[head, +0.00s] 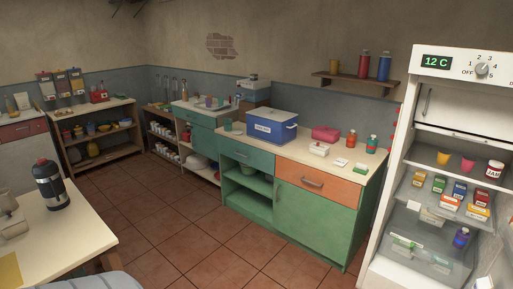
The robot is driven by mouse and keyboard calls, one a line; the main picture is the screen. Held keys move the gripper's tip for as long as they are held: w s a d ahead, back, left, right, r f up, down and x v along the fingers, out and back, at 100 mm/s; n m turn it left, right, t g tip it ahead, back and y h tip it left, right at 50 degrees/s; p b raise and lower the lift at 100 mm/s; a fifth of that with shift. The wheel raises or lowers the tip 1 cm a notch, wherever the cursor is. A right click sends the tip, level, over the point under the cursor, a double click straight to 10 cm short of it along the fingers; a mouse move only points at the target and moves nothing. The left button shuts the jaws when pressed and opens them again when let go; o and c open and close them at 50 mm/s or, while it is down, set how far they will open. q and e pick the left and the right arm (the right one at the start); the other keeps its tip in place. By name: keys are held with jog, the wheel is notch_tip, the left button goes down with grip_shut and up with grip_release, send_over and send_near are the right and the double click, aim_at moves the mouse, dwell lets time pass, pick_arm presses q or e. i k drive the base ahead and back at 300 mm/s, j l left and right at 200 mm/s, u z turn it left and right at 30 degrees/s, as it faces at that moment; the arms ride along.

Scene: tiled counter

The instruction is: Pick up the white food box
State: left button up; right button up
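A small white box (319,149) with a reddish mark on its front sits on the cream countertop, in front of a pink-red case. It looks closed and stands apart from its neighbours. Another pale box (431,217) lies on a lower shelf inside the open fridge at the right. The labels are too small to read, so I cannot tell which is the food box. Neither of my grippers is in the head view.
A table with a dark flask (50,184) is at left. The tiled floor (185,230) between is clear.

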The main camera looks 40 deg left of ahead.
aim_at(322, 150)
jog(key=u, duration=1)
jog(key=i+l, duration=0.2)
jog(key=i, duration=0.95)
jog(key=i+l+z, duration=0.15)
jog(key=i, duration=1.05)
